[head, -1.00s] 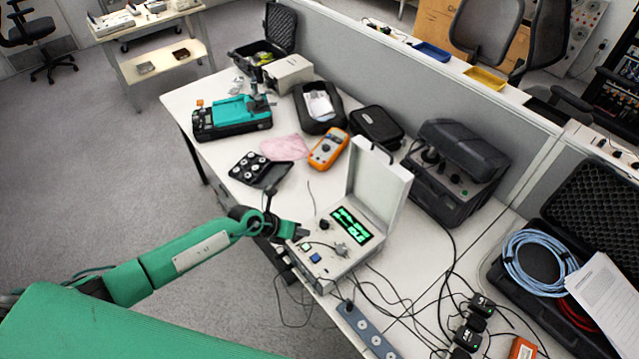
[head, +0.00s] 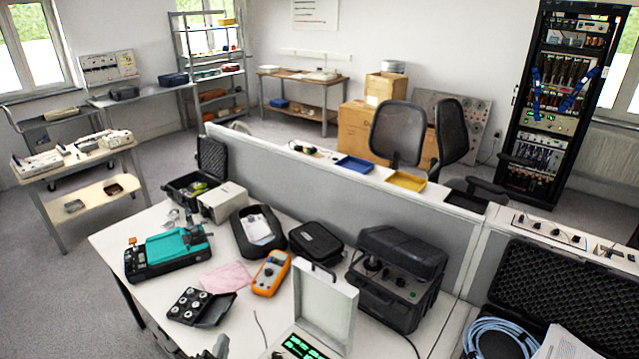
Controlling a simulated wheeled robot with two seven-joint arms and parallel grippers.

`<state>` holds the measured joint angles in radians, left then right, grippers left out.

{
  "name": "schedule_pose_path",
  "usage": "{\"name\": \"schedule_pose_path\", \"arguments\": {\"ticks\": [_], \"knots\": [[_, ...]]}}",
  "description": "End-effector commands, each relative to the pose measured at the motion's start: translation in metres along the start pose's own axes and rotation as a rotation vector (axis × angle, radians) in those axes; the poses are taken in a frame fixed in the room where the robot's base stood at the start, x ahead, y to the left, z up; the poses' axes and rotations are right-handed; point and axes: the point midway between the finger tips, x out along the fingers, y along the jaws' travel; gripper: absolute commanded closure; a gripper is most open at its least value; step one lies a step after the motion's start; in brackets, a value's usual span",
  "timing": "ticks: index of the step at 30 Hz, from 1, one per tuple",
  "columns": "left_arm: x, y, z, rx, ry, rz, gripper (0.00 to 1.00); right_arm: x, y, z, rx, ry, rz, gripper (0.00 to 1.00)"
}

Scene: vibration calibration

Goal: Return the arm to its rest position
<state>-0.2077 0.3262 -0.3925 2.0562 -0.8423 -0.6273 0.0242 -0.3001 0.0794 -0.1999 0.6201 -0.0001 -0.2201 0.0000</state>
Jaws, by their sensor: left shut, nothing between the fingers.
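My left gripper (head: 218,346) shows only in part at the bottom edge of the head view. It is shut and empty, at the near edge of the white workbench (head: 115,248). The rest of my left arm is below the picture. To its right is the calibrator case (head: 324,308), with its pale lid raised and green display (head: 302,347) lit; its lower panel is cut off. My right gripper is not in view.
Behind the gripper are a black tray of round weights (head: 193,305), a pink cloth (head: 226,276) and an orange multimeter (head: 271,272). A teal device (head: 168,255) stands far left. A dark instrument case (head: 398,275) stands right. Open floor (head: 60,300) lies left.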

Motion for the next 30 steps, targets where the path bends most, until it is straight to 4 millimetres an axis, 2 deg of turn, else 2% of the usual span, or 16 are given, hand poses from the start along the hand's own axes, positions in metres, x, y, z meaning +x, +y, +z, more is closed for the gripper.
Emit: {"name": "schedule_pose_path", "arguments": {"ticks": [3, 6, 9, 14, 23, 24, 30], "knots": [[-0.037, 0.008, 0.038, -0.227, -0.239, 0.098, 1.00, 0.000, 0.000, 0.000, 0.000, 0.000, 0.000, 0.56], [-0.074, 0.021, 0.063, -0.386, -0.422, 0.205, 1.00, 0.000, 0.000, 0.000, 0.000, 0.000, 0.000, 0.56], [-0.109, 0.035, 0.076, -0.501, -0.561, 0.309, 1.00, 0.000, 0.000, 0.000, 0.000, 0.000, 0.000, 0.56], [-0.155, 0.050, 0.083, -0.618, -0.712, 0.449, 1.00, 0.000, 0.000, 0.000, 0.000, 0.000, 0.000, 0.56], [-0.228, 0.065, 0.078, -0.748, -0.896, 0.677, 1.00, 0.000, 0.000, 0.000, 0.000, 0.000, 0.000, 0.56], [-0.233, 0.070, 0.079, -0.756, -0.912, 0.699, 1.00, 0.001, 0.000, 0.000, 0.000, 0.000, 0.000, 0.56], [-0.209, 0.115, 0.104, -0.746, -0.920, 0.700, 1.00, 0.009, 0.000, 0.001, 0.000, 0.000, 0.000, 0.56]]}}
